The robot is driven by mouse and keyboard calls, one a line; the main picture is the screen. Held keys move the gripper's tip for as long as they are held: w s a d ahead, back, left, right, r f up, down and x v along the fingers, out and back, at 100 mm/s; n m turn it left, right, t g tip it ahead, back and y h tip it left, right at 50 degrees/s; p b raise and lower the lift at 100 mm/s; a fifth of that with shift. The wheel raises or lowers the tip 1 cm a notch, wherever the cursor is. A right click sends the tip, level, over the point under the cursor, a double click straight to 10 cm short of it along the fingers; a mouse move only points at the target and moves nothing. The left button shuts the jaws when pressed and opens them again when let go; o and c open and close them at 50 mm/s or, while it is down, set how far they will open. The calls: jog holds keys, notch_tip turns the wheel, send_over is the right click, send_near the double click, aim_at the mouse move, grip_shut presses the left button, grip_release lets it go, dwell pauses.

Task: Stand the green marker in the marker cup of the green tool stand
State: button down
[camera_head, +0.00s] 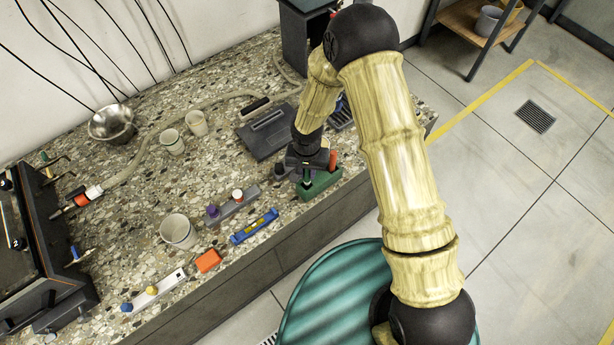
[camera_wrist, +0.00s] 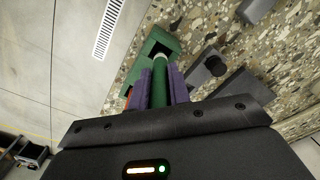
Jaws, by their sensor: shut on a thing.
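The green tool stand (camera_head: 322,186) sits near the front edge of the stone-chip counter, and it also shows in the wrist view (camera_wrist: 160,40). A red-orange item (camera_head: 332,160) stands upright at its right end. My gripper (camera_head: 307,172) is at the stand's left part. In the wrist view its purple fingers (camera_wrist: 161,88) are shut on the green marker (camera_wrist: 159,84), one on each side. The marker's pale far end points at the green stand and overlaps it in the picture. I cannot tell whether that end is inside the cup or just above it.
Left of the stand are a grey holder (camera_head: 232,208) with knobs, a blue level (camera_head: 254,227), an orange block (camera_head: 208,261) and a beaker (camera_head: 178,231). A dark flat box (camera_head: 268,132) lies behind.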

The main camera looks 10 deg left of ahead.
aim_at(307, 181)
jog(key=shift+f+p, duration=0.4)
jog(key=shift+f, duration=1.45)
jog(key=shift+s+a+f+b, duration=0.1)
jog(key=shift+f+b, duration=0.2)
jog(key=c, duration=1.3)
grip_release()
jog(key=shift+r, duration=0.1)
jog(key=shift+p, duration=0.35)
notch_tip(307, 181, up, 17)
jog(key=b, duration=0.3)
jog(key=shift+r, duration=0.2)
jog(key=shift+a, duration=0.1)
